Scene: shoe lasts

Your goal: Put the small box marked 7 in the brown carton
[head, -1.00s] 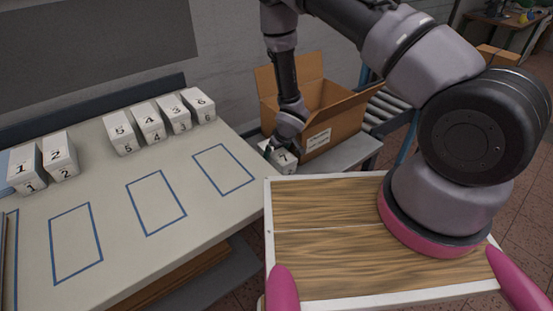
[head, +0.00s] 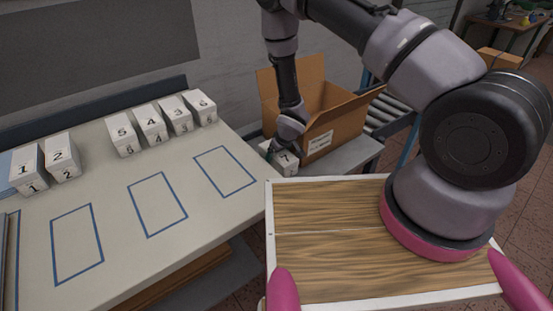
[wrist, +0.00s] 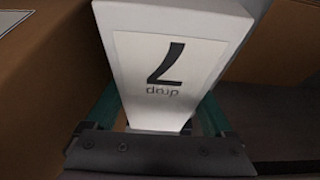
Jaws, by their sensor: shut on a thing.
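The small white box marked 7 (head: 284,161) is beside the left front of the open brown carton (head: 335,128) in the head view. In the wrist view the box (wrist: 175,55) fills the middle, its 7 upside down with smaller lettering below. My gripper (head: 272,148) is shut on this box, and its greenish fingers (wrist: 155,115) lie on both sides of it in the wrist view. The carton's flaps stand open, and a brown wall of it (wrist: 50,90) shows at the left of the wrist view. My arm hides part of the carton's left side.
Several white numbered boxes, 1 and 2 (head: 60,160) at left and 5, 4, 3, 6 (head: 150,125) further right, stand along the back of the table (head: 110,190). Blue outlined rectangles on the table are empty. A roller conveyor (head: 385,115) runs behind the carton.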

